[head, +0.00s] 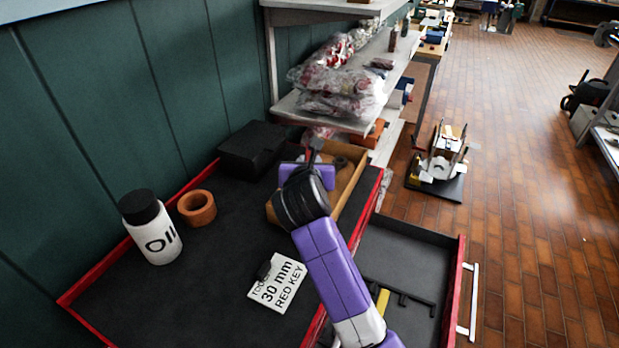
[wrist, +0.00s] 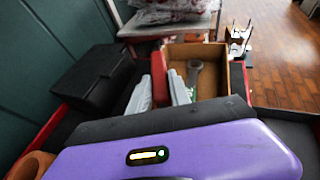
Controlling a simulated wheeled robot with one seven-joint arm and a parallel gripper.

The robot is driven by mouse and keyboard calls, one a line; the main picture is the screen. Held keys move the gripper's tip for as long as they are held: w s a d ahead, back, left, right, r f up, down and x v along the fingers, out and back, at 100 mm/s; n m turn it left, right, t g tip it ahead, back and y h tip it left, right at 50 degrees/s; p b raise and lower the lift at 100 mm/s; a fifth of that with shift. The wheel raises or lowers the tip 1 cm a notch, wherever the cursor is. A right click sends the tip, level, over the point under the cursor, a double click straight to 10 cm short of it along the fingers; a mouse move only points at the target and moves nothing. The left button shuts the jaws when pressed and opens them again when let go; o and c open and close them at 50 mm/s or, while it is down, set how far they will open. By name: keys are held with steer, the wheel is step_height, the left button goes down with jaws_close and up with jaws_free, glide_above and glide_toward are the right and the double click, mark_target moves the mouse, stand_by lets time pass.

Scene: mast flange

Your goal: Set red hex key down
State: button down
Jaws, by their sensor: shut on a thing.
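My gripper (head: 311,160) is over the near side of the open wooden box (head: 349,187), at the back right of the black-topped, red-edged cart (head: 220,265). A dark upright bit shows at the fingers in the head view.
A grey wrench (wrist: 194,72) lies in the box. An open drawer (head: 405,260) holds dark L-shaped keys. The middle top is clear.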

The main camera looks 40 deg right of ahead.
steer(key=shift+f, duration=2.45)
steer(key=shift+f, duration=0.25)
